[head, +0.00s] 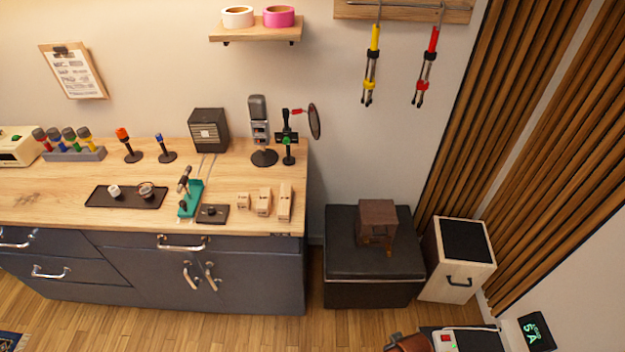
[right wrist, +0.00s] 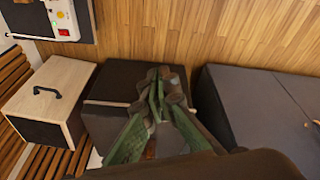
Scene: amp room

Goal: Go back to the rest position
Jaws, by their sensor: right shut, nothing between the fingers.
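My right gripper (right wrist: 163,78) shows in the right wrist view, its greenish fingers brought together and empty. It is in front of the dark padded box (right wrist: 108,95), which also stands on the floor in the head view (head: 365,285). I cannot tell whether the fingers touch anything. Neither gripper shows in the head view, and my left gripper is in no view.
A wooden-topped workbench (head: 60,200) with tools and stands fills the left. A brown block (head: 378,218) sits on the dark box. A pale box with a handle (head: 459,260) stands beside it. Wooden floor (head: 160,325) is clear before the bench.

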